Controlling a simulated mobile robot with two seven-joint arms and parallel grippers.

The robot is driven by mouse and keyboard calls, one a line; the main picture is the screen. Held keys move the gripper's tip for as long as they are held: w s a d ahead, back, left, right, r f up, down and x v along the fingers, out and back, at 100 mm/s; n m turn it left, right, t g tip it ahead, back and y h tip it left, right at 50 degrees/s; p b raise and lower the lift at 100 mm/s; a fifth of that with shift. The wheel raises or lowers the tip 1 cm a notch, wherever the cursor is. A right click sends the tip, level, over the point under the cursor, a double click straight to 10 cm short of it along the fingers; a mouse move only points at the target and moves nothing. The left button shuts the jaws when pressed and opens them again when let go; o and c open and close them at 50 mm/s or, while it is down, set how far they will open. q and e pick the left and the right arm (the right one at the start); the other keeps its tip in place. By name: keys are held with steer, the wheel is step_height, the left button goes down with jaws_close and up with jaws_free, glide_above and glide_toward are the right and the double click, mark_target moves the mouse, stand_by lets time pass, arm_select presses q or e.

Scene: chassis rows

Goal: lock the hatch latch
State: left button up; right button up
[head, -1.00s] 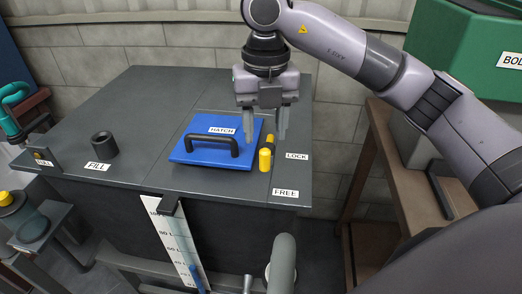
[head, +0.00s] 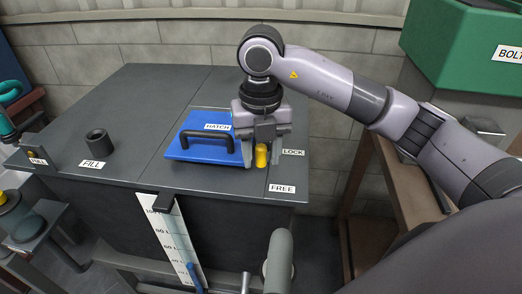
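The blue hatch (head: 205,151) lies closed on the dark tank top, with a black handle across it. The yellow latch knob (head: 261,156) stands at the hatch's right edge, between the LOCK label (head: 293,152) and the hatch. My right gripper (head: 261,157) points down over the latch, one finger on each side of the knob. The fingers look apart, with small gaps to the knob; contact cannot be made out. The rear of the latch is hidden behind the gripper. My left gripper is not in view.
The FREE label (head: 282,188) is near the tank's front right edge. A black filler neck (head: 98,142) stands at the left of the top. A white level scale (head: 176,240) hangs on the front. A green bin (head: 465,45) sits on a brown bench at right.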

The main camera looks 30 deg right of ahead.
jaws_close()
steer(key=shift+s+d, duration=0.1)
steer(key=n, duration=0.1)
steer(key=d+n+b, duration=0.1)
steer(key=n+b, duration=0.1)
steer(key=shift+s+d+f+n, duration=0.1)
steer(key=shift+s+d+n, duration=0.05)
steer(key=shift+s+n, duration=0.2)
steer(key=d+n+b, duration=0.1)
steer(key=n, duration=0.1)
steer(key=d+n+b, duration=0.1)
steer(key=n, duration=0.1)
steer(key=shift+n+b, duration=0.3)
steer(key=shift+n, duration=0.05)
steer(key=n, duration=0.1)
steer(key=d+n, duration=0.1)
steer(key=shift+w+n+b, duration=0.1)
steer(key=shift+n+b, duration=0.3)
steer(key=n, duration=0.1)
steer(key=d+n, duration=0.1)
steer(key=shift+w+n, duration=0.25)
steer(key=shift+n, duration=0.05)
steer(key=shift+w+d+n, duration=0.3)
steer(key=shift+d+n, duration=0.05)
steer(key=shift+n, duration=0.7)
steer(key=shift+w+d+n, duration=0.25)
steer(key=shift+d+n, duration=0.05)
steer(key=shift+n, duration=0.75)
